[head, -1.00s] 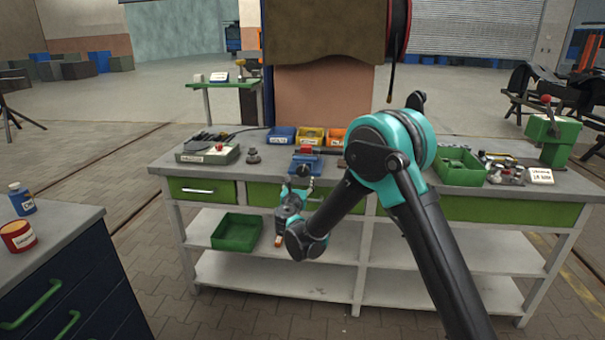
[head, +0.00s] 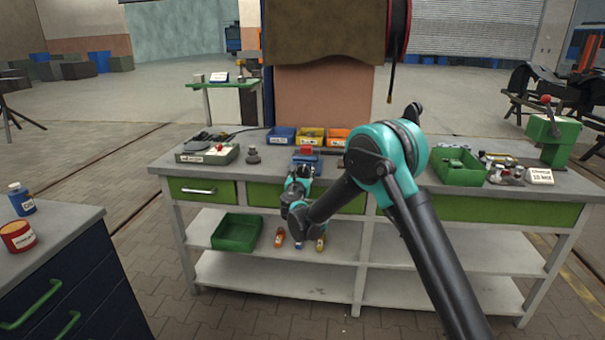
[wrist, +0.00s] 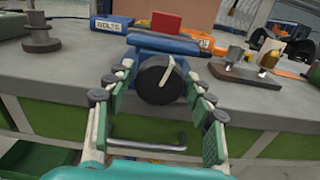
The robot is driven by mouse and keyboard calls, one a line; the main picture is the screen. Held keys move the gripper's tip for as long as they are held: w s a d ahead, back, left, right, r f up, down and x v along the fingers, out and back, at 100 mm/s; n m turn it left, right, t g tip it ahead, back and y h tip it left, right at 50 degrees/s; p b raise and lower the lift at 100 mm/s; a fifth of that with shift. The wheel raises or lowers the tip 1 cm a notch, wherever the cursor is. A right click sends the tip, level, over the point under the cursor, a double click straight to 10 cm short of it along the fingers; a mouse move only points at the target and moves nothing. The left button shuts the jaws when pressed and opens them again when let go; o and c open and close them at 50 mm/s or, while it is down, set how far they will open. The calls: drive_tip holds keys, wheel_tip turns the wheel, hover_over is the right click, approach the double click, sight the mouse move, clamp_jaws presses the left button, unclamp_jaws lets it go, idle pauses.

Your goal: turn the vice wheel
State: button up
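The blue vice (wrist: 178,44) is fixed at the front edge of the workbench, with a red block (wrist: 166,23) at its top. Its dark round wheel (wrist: 158,82), with a pale pointer mark, faces my wrist camera. My gripper (wrist: 160,90) is open, with one finger on each side of the wheel. The fingertips are close to the wheel's rim; whether they touch it I cannot tell. In the head view, the vice (head: 306,157) shows behind my gripper (head: 300,172), and the wheel is hidden by it.
A drawer handle (wrist: 148,140) lies below the wheel. A metal plate with small fittings (wrist: 250,70) stands to the right on the bench, and a round metal stand (wrist: 38,35) to the left. An open green bin (head: 238,232) is on the shelf below.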

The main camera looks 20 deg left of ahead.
drive_tip(key=c, duration=0.7)
